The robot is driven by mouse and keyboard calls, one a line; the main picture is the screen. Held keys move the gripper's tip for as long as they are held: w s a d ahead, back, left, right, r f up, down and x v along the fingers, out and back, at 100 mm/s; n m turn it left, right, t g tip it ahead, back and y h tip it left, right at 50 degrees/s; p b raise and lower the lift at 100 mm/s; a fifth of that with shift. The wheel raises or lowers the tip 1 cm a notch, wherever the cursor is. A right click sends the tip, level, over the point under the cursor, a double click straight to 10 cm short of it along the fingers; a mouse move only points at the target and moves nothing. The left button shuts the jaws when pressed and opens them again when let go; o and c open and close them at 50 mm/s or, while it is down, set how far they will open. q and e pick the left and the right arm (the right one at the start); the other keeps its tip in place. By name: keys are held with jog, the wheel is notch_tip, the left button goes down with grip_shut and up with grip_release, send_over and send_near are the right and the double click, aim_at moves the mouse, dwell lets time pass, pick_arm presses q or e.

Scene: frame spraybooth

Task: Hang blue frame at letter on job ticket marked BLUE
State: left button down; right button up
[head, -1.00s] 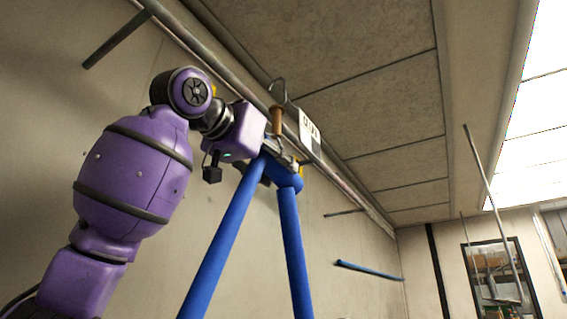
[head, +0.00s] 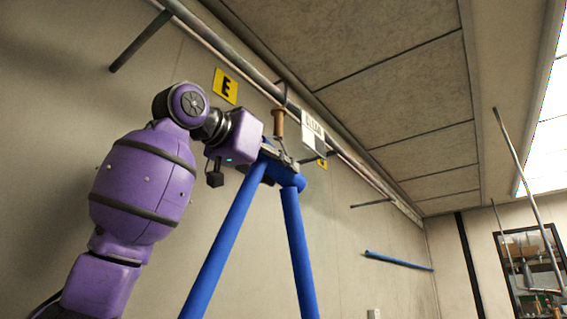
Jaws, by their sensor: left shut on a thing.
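My left gripper (head: 277,154) is shut on the top of the blue frame (head: 223,238), just below the overhead rail (head: 246,65). Two blue tubes slope down and apart from there, out of the bottom of the head view. A hook with a brown grip (head: 278,124) stands up above the gripper; its top overlaps the rail, and I cannot tell whether they touch. A white tag (head: 312,127) beside it has lettering too small to read surely. A yellow letter E sign (head: 225,86) is on the wall. Another yellow sign (head: 322,163) is mostly hidden. My right gripper is out of view.
A grey bar (head: 140,42) juts from the wall at upper left, another (head: 371,204) farther along. A blue tube (head: 398,260) sticks out farther down the wall. Thin grey rods (head: 517,175) hang at right before a dark-framed window (head: 533,262).

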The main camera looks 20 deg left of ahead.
pick_arm(q)
jog(key=shift+s+f, duration=0.2)
jog(key=shift+f, duration=0.7)
jog(key=shift+f, duration=0.1)
jog(key=c, duration=1)
grip_release()
jog(key=shift+d, duration=0.1)
jog(key=shift+c, duration=0.2)
jog(key=shift+w+f, duration=0.2)
jog(key=shift+f, duration=0.25)
jog(key=v, duration=1.2)
jog(key=shift+s+r, duration=0.25)
jog(key=shift+r, duration=0.05)
